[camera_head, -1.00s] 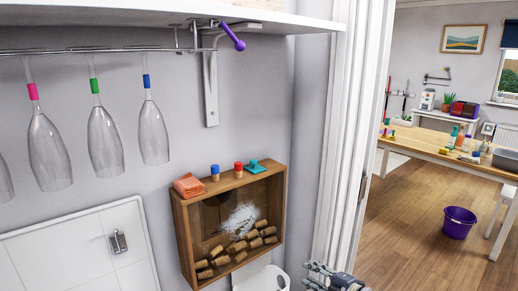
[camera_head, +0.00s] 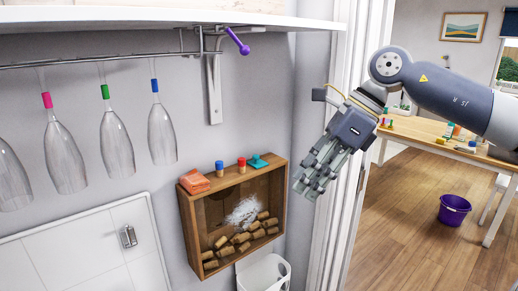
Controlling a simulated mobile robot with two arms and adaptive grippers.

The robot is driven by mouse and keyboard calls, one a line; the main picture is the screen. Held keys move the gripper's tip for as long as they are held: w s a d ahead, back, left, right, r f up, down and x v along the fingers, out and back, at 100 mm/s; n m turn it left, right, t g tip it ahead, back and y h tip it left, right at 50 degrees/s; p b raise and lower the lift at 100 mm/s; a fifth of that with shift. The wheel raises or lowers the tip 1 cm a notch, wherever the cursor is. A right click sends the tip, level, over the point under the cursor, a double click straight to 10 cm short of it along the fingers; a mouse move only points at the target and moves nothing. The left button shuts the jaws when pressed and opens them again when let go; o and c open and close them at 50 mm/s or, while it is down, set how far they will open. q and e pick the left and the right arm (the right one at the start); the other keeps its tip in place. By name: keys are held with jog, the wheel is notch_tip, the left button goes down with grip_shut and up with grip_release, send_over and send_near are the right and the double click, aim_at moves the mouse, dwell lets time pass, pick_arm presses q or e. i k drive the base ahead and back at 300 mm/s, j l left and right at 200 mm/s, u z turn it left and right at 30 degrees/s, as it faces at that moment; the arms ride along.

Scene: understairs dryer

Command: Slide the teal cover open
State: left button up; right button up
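A small teal piece with a raised knob (camera_head: 258,161) lies on the top edge of a wooden wall box (camera_head: 196,227), near its right end. It is the only teal thing I make out on the box, and I cannot tell whether it is a sliding cover. My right gripper (camera_head: 308,190) hangs in front of the white door frame, right of the box, fingers pointing down and left. It appears apart from the box and holds nothing that I can see. The gap between its fingers is unclear. My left gripper is not in view.
An orange stack (camera_head: 194,181), a blue-topped peg (camera_head: 219,168) and a red-topped peg (camera_head: 241,165) share the box top. Corks (camera_head: 240,238) lie inside. Glasses (camera_head: 116,145) hang at left under a shelf (camera_head: 150,18). A white bin (camera_head: 264,274) stands below.

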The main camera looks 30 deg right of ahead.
aim_at(257, 163)
jog(key=i+l, duration=0.25)
jog(key=i, duration=0.2)
jog(key=i+l, duration=0.2)
jog(key=i, duration=0.3)
